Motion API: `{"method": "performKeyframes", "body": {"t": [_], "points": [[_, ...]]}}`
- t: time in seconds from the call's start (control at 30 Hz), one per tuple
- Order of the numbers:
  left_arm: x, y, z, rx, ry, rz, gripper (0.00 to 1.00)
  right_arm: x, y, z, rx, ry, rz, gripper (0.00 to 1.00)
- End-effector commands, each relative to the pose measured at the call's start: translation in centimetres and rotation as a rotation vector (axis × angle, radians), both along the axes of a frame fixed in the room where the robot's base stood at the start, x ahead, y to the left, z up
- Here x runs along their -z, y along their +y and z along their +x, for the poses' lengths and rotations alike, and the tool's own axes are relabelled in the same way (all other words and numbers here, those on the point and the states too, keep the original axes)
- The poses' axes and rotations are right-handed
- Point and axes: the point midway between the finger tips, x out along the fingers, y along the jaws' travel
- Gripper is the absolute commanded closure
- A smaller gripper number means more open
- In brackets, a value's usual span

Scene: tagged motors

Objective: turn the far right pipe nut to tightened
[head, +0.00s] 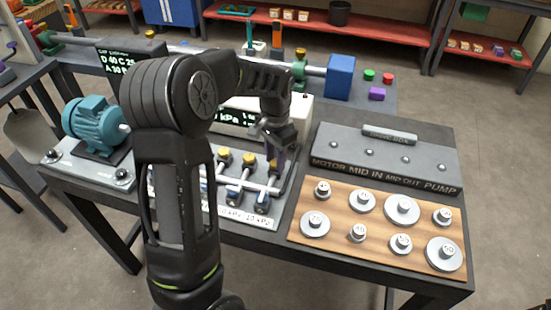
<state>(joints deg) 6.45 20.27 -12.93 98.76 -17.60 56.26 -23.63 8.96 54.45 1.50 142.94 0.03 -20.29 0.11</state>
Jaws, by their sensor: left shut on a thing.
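The pipe board (250,217) lies on the table in the middle, with pipes and nuts in a far and a near row. Two yellow far nuts show, the far left one (223,156) and the far middle one (249,159). Blue fittings (262,199) sit along the near row. My left gripper (277,160) points down at the far right pipe nut and is shut on it. The fingers hide most of that nut, so I cannot tell how far it is turned. My right gripper is not in view.
A teal motor (96,124) stands left of my left arm. A wooden board (330,233) with several numbered grey discs and a grey gear box cover (385,155) lie to the right. A gauge box (235,118) is behind the pipes, partly hidden by my arm.

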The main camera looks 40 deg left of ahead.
Motion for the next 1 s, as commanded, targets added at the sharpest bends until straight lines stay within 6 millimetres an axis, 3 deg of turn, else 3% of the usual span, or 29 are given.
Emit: {"method": "performKeyframes", "body": {"t": [0.47, 0.5, 0.73, 1.0], "points": [[-0.06, 0.02, 0.07, 0.019, -0.002, 0.000, 1.00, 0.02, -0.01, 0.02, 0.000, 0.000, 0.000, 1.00], [-0.06, 0.02, 0.07, 0.019, -0.002, 0.000, 0.67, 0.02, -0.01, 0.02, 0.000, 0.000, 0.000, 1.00], [-0.04, 0.01, 0.03, 0.018, -0.001, 0.001, 0.49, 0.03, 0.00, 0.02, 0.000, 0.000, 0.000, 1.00], [-0.08, 0.00, 0.02, 0.017, -0.001, 0.000, 0.48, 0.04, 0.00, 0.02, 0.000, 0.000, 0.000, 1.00]]}}
